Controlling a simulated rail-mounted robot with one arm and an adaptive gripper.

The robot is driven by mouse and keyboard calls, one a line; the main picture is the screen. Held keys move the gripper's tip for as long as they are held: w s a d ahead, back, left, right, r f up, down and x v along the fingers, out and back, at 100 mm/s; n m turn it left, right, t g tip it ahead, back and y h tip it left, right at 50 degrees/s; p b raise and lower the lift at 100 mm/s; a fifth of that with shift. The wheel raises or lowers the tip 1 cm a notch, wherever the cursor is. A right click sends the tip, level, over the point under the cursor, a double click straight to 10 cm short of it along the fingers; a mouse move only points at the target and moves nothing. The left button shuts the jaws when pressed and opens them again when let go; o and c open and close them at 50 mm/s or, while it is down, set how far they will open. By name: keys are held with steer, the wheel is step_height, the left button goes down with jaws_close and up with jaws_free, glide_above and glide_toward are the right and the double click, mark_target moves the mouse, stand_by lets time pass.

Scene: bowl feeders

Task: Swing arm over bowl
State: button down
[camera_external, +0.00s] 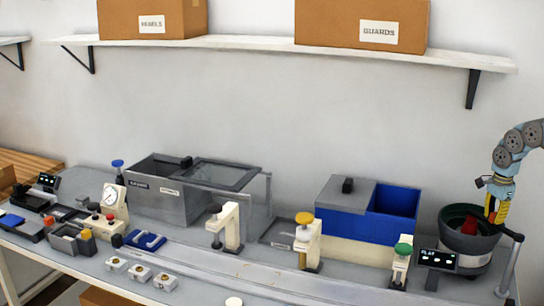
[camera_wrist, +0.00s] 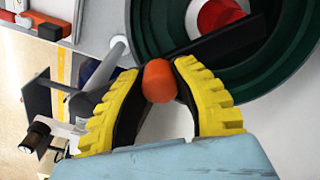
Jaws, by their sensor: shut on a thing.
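The bowl feeder (camera_external: 447,238) stands at the right end of the bench, grey outside with a dark inside and a red centre. In the wrist view the bowl (camera_wrist: 148,18) shows dark green rings at the top right, with a red centre piece (camera_wrist: 222,14). My gripper (camera_external: 491,214) is at the bowl's right side. In the wrist view its yellow-and-black fingers (camera_wrist: 160,72) are shut on an orange knob (camera_wrist: 158,82). A black bar (camera_wrist: 225,40), the swing arm, runs from near the knob across part of the bowl. The knob's join to the bar is partly hidden.
A grey post (camera_external: 509,268) stands right of the bowl, close to my gripper. A small display (camera_external: 438,260) and a green-topped stand (camera_external: 402,262) are at the bowl's front left. A blue bin (camera_external: 345,238) stands farther left. A shelf (camera_external: 260,44) is above.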

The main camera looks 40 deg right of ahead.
mark_target(507, 216)
steer(key=shift+d+f, duration=0.1)
steer(key=shift+d, duration=0.1)
stand_by(0.3)
steer(key=c, duration=0.7)
jaws_free()
steer(key=shift+c, duration=0.2)
step_height(507, 216, up, 12)
